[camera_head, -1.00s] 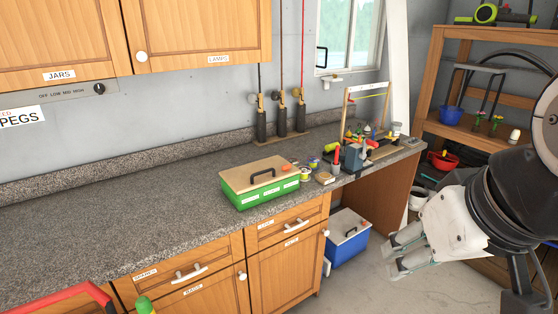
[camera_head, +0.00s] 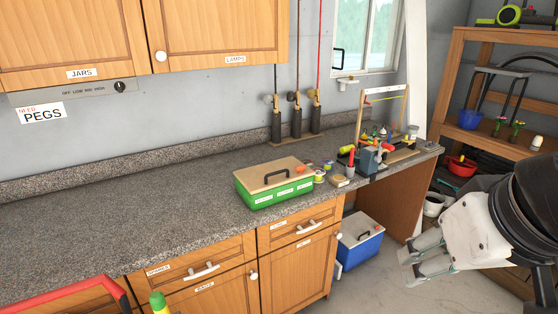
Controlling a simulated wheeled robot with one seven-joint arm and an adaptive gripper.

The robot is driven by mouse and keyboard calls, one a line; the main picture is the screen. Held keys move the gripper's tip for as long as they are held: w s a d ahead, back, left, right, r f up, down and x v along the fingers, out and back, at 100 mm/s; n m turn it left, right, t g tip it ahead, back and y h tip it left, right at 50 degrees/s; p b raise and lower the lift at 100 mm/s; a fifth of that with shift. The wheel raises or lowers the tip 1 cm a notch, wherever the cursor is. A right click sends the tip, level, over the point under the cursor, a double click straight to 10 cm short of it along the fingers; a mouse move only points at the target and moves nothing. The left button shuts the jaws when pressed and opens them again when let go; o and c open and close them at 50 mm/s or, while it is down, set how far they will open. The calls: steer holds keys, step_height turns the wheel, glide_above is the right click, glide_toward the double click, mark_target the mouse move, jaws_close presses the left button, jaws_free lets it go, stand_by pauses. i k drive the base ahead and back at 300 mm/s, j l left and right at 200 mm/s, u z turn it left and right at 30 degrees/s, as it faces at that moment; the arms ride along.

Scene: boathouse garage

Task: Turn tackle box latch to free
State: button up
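A green box with a tan lid and a black handle, which looks like the tackle box (camera_head: 262,195), stands on the grey speckled counter. Its lid is down, and small white labels run along its front. A small red-orange piece shows at the lid's right end; I cannot tell whether it is the latch or how it is turned. My gripper (camera_head: 406,266) is at the lower right, in front of the counter's right end and well away from the box. Its two fingers point left with a gap between them and hold nothing.
Small jars (camera_head: 319,175) and a blue vise (camera_head: 371,159) stand right of the box. A blue cooler (camera_head: 358,249) is on the floor below. A wooden shelf (camera_head: 475,150) stands at the right. The counter (camera_head: 130,220) left of the box is clear.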

mark_target(300, 169)
steer(key=i+l+u, duration=0.45)
steer(key=i+l, duration=1.25)
